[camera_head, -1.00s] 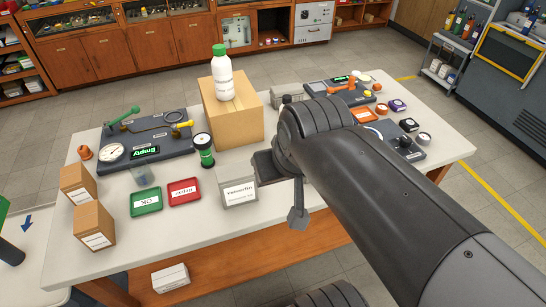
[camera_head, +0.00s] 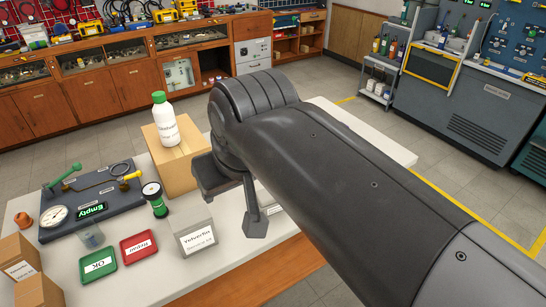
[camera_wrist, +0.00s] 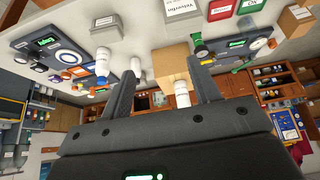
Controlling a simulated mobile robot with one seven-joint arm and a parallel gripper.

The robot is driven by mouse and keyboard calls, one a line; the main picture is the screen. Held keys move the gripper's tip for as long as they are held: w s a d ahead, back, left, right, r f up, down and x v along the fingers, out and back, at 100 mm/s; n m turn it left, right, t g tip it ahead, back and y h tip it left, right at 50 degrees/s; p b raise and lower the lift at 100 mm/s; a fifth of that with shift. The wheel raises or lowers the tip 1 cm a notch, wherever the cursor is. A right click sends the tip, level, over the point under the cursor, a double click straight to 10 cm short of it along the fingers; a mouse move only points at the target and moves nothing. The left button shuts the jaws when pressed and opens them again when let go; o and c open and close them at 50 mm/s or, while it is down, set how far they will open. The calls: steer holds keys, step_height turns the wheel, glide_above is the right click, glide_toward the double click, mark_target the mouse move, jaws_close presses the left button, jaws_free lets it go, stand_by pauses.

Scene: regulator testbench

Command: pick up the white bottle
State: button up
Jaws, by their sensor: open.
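The white bottle (camera_head: 165,122) with a green cap stands upright on a cardboard box (camera_head: 171,165) in the head view. In the wrist view, which is upside down, the bottle (camera_wrist: 181,94) shows beyond my fingers, nearer the right one, with the box (camera_wrist: 172,62) above it. My gripper (camera_wrist: 162,68) is open, with nothing between its fingers. In the head view my arm reaches in from the right, and my gripper (camera_head: 230,200) is to the right of the box and bottle, apart from the bottle. Part of it is hidden behind my arm.
The white table holds a grey labelled bin (camera_head: 195,238), a red tray (camera_head: 138,247), a green tray (camera_head: 98,264), a green-and-black device (camera_head: 155,199) and a gauge panel (camera_head: 95,205). In the wrist view, a white blue-banded bottle (camera_wrist: 103,62) stands left of my fingers.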

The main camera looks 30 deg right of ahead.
steer(key=w+d+f+n+h, duration=0.1)
steer(key=w+d+f+n, duration=0.1)
steer(key=w+d+f, duration=0.35)
steer(key=w+d+f+n, duration=0.1)
steer(key=w+d+f, duration=0.2)
steer(key=w+d, duration=0.55)
steer(key=w+d+f+n+t+h, duration=0.1)
steer(key=w+d+f+n+h, duration=0.3)
steer(key=d, duration=0.3)
steer(key=w+d+f+n+h, duration=0.1)
steer(key=w+d+f+n, duration=0.2)
steer(key=d+f, duration=0.4)
steer(key=d+r+n+t+h, duration=0.4)
steer(key=d+r+n, duration=0.1)
steer(key=r+n, duration=0.4)
steer(key=w+a+r+n+t, duration=0.1)
steer(key=a+r+n+t, duration=0.1)
steer(key=a+r+n, duration=0.4)
steer(key=w+a+r+n+t, duration=0.1)
steer(key=a+r+n+t, duration=0.2)
steer(key=r, duration=0.4)
step_height(320, 180, down, 21)
steer(key=d+n+y, duration=0.1)
steer(key=n, duration=0.1)
steer(key=x, duration=0.7)
steer(key=shift+w+d+f, duration=0.2)
steer(key=shift+f, duration=0.05)
